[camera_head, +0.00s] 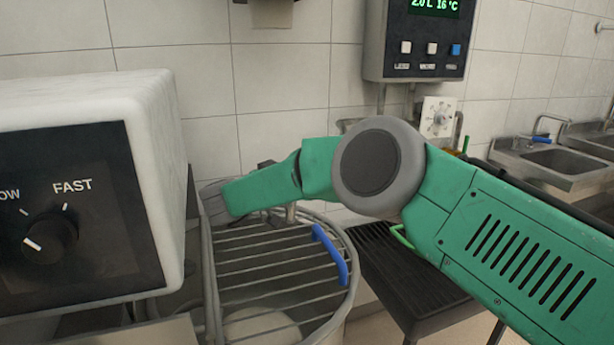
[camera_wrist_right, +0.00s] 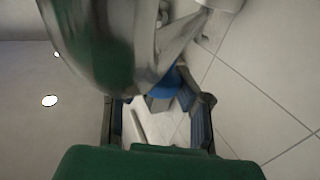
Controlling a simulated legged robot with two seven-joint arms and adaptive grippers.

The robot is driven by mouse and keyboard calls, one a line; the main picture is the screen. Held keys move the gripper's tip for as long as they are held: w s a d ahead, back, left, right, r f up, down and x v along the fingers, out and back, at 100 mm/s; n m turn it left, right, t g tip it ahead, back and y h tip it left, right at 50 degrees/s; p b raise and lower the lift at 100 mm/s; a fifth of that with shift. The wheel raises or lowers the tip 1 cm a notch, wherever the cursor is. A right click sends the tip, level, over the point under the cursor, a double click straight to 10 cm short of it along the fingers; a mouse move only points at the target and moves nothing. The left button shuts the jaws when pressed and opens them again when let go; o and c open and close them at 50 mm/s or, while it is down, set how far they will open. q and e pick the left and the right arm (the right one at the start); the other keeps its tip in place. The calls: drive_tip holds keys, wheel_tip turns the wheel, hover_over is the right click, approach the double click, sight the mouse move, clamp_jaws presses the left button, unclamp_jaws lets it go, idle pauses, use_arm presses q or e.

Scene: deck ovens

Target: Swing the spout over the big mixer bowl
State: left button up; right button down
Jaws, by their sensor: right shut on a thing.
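The big mixer bowl (camera_head: 345,312) stands at the lower middle of the head view under a wire guard (camera_head: 262,262) with a blue handle (camera_head: 331,255). Pale dough (camera_head: 262,325) shows through the bars. My green right arm reaches in from the right, its wrist above the guard's back part and hiding most of the gripper. In the right wrist view my right gripper (camera_wrist_right: 158,108) is shut on a blue part (camera_wrist_right: 164,84), which I take for the spout's grip. A shiny curved metal surface (camera_wrist_right: 105,45) fills the top left there. The spout's outlet is not clear. My left gripper is not in view.
The white mixer head (camera_head: 150,110) with a speed knob (camera_head: 50,236) stands close on the left. A water meter box (camera_head: 420,40) hangs on the tiled wall. A dark slatted stand (camera_head: 400,275) is right of the bowl, and sinks (camera_head: 560,160) lie far right.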

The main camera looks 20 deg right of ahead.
drive_tip(key=shift+s+d+f, duration=0.15)
drive_tip(key=shift+s+f, duration=0.1)
drive_tip(key=c, duration=1.2)
unclamp_jaws()
drive_tip(key=shift+o, duration=0.2)
drive_tip(key=shift+w+a+r, duration=0.1)
drive_tip(key=shift+a+r, duration=0.1)
drive_tip(key=shift+a, duration=0.1)
drive_tip(key=shift+d+r, duration=0.15)
drive_tip(key=shift+r, duration=0.15)
drive_tip(key=r, duration=0.8)
drive_tip(key=shift+a+r, duration=0.1)
drive_tip(key=shift+a, duration=0.1)
drive_tip(key=shift+a+r, duration=0.15)
drive_tip(key=shift+r, duration=0.35)
drive_tip(key=shift+c, duration=0.5)
